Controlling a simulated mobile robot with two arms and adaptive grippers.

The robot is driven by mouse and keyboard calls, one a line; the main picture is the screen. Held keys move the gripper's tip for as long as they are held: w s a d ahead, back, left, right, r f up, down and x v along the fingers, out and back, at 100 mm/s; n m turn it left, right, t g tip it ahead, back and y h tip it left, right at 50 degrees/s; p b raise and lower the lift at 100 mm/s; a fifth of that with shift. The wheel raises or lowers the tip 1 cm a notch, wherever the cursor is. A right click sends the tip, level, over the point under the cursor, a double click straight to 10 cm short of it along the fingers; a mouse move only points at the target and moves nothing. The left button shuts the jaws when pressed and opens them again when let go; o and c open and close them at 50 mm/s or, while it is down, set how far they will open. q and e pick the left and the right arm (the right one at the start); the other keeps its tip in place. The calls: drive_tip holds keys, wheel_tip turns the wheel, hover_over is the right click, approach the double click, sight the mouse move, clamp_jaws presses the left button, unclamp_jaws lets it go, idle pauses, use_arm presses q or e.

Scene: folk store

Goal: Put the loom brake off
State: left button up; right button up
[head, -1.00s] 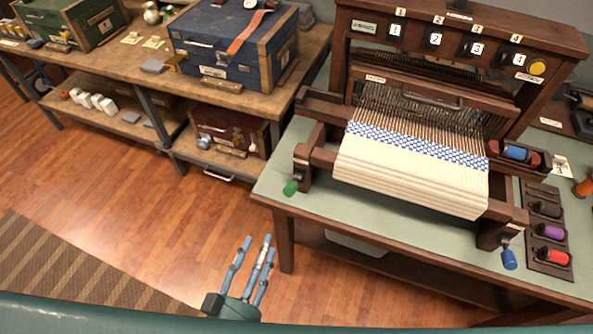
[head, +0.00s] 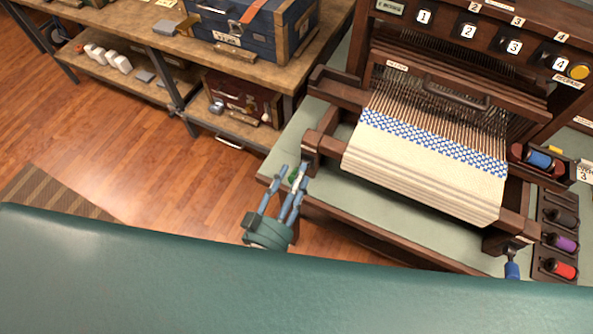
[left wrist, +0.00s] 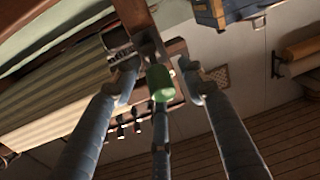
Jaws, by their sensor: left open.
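The loom (head: 440,125) stands on a table, with cream and blue-patterned cloth (head: 415,180) on it. A green-tipped handle (head: 293,174) is at its front left corner, partly hidden by my fingers. A blue-tipped handle (head: 512,270) hangs at its front right corner. I cannot read which one is the brake. My left gripper (head: 291,178) is open, its fingers around the green handle. In the left wrist view the green tip (left wrist: 160,84) lies between the spread fingers (left wrist: 160,77); contact cannot be told. My right gripper is not in view.
The table's front left edge (head: 268,172) is close to my left gripper. A wooden shelf with a blue chest (head: 255,30) and a red chest (head: 240,98) stands to the left. Thread spools (head: 562,268) sit in a rack at right. Wooden floor lies between.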

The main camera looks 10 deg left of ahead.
use_arm(q)
drive_tip(key=shift+w+r, duration=0.1)
drive_tip(key=shift+w, duration=0.2)
drive_tip(key=shift+w+d, duration=0.1)
drive_tip(key=shift+c, duration=0.3)
clamp_jaws()
drive_tip(key=f+t+b, duration=0.1)
drive_tip(key=t+b, duration=0.1)
drive_tip(key=b, duration=0.3)
drive_tip(key=t+b, duration=0.2)
drive_tip(key=b, duration=0.3)
drive_tip(key=f+t+h+b, duration=0.1)
drive_tip(key=b, duration=0.4)
drive_tip(key=shift+s+f+n+t+b, duration=0.2)
drive_tip(key=shift+f+n+t+b, duration=0.1)
drive_tip(key=shift+t, duration=0.1)
drive_tip(key=shift+o, duration=0.3)
unclamp_jaws()
drive_tip(key=shift+a, duration=0.25)
drive_tip(key=shift+s, duration=0.1)
drive_tip(key=shift+f, duration=0.2)
